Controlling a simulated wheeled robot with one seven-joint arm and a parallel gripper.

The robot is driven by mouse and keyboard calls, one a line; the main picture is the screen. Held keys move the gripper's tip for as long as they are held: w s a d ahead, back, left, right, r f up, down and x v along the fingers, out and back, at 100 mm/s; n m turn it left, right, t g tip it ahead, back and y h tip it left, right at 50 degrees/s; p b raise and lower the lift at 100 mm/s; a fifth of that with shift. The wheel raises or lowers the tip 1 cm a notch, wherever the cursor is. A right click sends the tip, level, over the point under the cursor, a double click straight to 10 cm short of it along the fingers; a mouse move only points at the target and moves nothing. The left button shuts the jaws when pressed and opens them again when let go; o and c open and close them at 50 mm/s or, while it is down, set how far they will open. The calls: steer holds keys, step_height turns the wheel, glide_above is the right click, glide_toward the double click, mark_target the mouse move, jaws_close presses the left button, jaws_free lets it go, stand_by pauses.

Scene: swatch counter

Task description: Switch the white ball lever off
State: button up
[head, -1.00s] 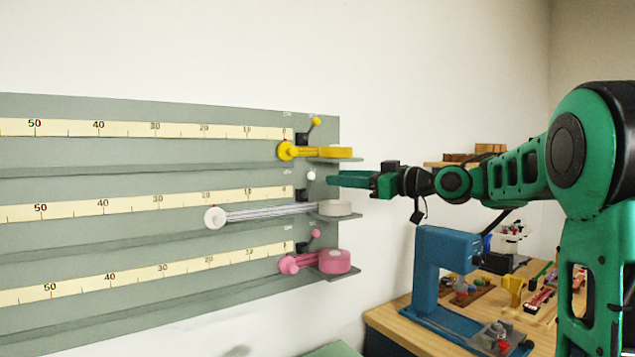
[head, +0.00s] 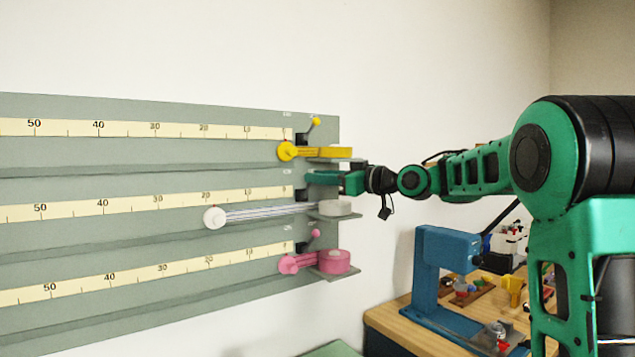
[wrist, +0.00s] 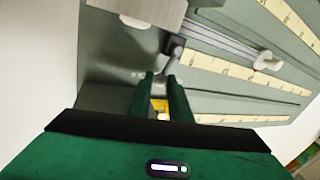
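My gripper (head: 311,178) is at the right end of the middle row of the grey wall panel. It covers the spot of the white ball lever in the head view, so the ball is hidden there. In the wrist view my gripper (wrist: 160,77) has its two green fingers a small gap apart, with yellow and white showing between them. The dark lever block (wrist: 174,47) lies just beyond the fingertips. I cannot make out the ball clearly or tell whether the fingers touch it.
The yellow ball lever (head: 316,122) is above and the pink ball lever (head: 315,233) below. A white spool (head: 335,208) sits on a small shelf just under my gripper, with a yellow spool (head: 336,152) above. A blue machine (head: 430,275) stands on a wooden bench at right.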

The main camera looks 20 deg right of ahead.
steer(key=shift+w+d+f+m+t, duration=0.1)
steer(key=shift+d+f+m+t, duration=0.15)
steer(key=shift+m, duration=0.4)
steer(key=shift+w+d+f+m+t, duration=0.15)
steer(key=shift+d+m, duration=0.1)
steer(key=shift+m, duration=0.45)
steer(key=shift+d+f+m+t, duration=0.15)
steer(key=shift+d+m+t, duration=0.1)
steer(key=shift+m, duration=0.4)
jaws_close()
steer(key=o, duration=0.8)
jaws_free()
steer(key=shift+o, duration=0.2)
steer(key=v, duration=1)
steer(key=shift+s+d, duration=0.2)
steer(key=shift+d, duration=0.2)
steer(key=shift+f, duration=0.1)
